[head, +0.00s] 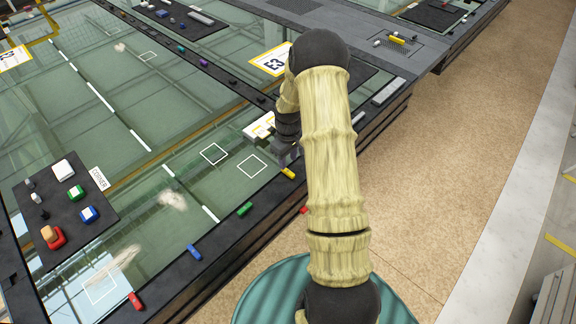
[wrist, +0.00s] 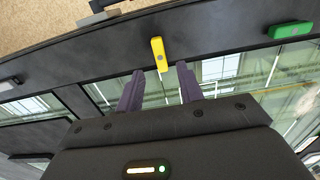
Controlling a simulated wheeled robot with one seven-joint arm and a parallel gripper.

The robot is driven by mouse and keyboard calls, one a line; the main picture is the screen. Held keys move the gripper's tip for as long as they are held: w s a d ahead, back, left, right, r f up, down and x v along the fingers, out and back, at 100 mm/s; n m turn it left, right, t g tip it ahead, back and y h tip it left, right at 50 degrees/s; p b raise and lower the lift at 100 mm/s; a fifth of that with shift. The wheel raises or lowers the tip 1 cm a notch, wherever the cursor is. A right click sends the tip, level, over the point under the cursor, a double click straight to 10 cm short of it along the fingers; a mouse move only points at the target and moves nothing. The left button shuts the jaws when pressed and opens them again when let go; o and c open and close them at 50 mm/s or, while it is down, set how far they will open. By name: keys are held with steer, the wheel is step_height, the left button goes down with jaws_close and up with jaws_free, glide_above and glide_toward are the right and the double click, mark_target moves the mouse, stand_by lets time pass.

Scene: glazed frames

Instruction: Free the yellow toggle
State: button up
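The yellow toggle (head: 288,172) is a small bar on the dark rail along the near edge of the glazed frame. In the wrist view the yellow toggle (wrist: 158,52) stands just beyond my fingertips, between their lines, with a small dark spot near one end. My gripper (wrist: 160,69) is open and empty, its two purple-grey fingers spread over the glass side of the rail. I see no contact with the toggle.
A green toggle (head: 244,208), a blue toggle (head: 194,252) and a red toggle (head: 136,300) sit further along the same rail. A small red piece (head: 304,210) is on the rail's outer side. A dark mat (head: 62,238) with several loose parts lies on the glass at left.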

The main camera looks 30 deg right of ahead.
mark_target(288, 171)
steer(key=shift+f+p, duration=0.8)
steer(key=shift+f, duration=1.95)
jaws_close()
